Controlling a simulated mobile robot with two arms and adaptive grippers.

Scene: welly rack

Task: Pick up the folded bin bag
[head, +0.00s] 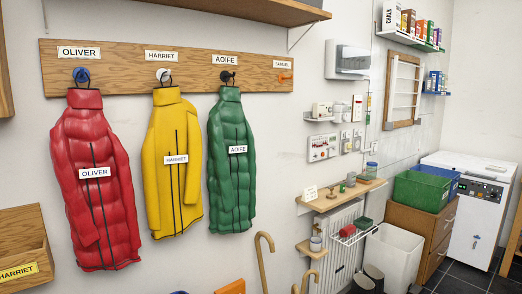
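I cannot make out a folded bin bag in the head view. A tall white open bin (393,256) stands on the floor at the lower right, and I see no bag over its rim. Neither of my grippers is in view.
Red (94,180), yellow (174,160) and green (231,160) coats hang from a wooden peg board (125,68). A small wooden shelf (340,196) holds small items. Green (423,189) and blue crates top brown drawers (432,235), beside a white chest appliance (478,215). Dark floor shows at lower right.

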